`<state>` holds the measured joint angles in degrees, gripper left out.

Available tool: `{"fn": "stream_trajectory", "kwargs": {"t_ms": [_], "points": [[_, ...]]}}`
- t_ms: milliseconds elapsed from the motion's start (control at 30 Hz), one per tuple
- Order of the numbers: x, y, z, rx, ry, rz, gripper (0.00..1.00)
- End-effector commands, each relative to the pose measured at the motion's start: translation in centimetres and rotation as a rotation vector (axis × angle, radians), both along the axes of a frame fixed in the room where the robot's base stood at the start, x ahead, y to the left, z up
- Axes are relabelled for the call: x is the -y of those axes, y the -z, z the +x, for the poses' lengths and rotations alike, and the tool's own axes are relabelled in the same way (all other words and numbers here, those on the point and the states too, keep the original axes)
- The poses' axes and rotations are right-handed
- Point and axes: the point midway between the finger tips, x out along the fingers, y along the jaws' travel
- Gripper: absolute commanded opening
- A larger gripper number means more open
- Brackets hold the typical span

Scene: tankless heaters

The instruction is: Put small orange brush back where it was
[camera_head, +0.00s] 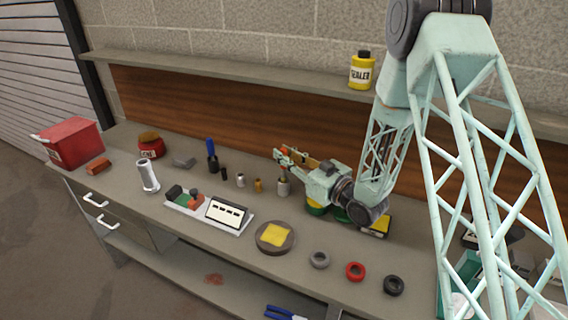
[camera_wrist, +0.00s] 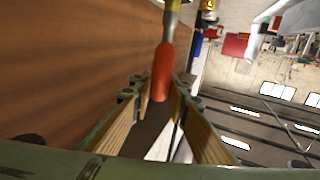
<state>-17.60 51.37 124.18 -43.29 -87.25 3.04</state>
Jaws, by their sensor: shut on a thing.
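The small orange brush shows its orange handle (camera_wrist: 162,72) between my fingertips in the wrist view, with a yellowish metal section (camera_wrist: 172,12) beyond it. My gripper (camera_wrist: 158,92) is shut on the orange handle. In the head view my gripper (camera_head: 284,155) reaches left over the rear of the bench, and a bit of the orange handle (camera_head: 286,150) shows at its fingertips. A small grey cup (camera_head: 284,188) stands directly below the gripper. A thin piece shows just above the cup; I cannot tell whether the brush's lower end is inside it.
Small bottles (camera_head: 258,185) and a blue-handled brush (camera_head: 211,155) stand left of the cup. A white tray (camera_head: 240,227), a round dish with a yellow pad (camera_head: 262,248) and tape rings (camera_head: 355,271) lie in front. A yellow sealer bottle (camera_head: 361,72) stands on the shelf above.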

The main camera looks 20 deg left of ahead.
Motion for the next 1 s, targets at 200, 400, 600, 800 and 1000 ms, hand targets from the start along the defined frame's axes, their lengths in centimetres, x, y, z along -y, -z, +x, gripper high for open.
{"fn": "stream_trajectory", "kwargs": {"t_ms": [200,400,600,800,1000], "points": [[0.0,1.8,0.0,-0.002,0.000,0.000,0.05],[0.0,3.3,0.0,-0.001,0.000,0.000,0.05],[0.0,3.5,0.0,0.000,0.000,0.000,0.05],[0.0,3.5,0.0,0.000,0.000,0.000,0.05],[0.0,3.9,0.0,0.000,0.000,0.000,0.05]]}}
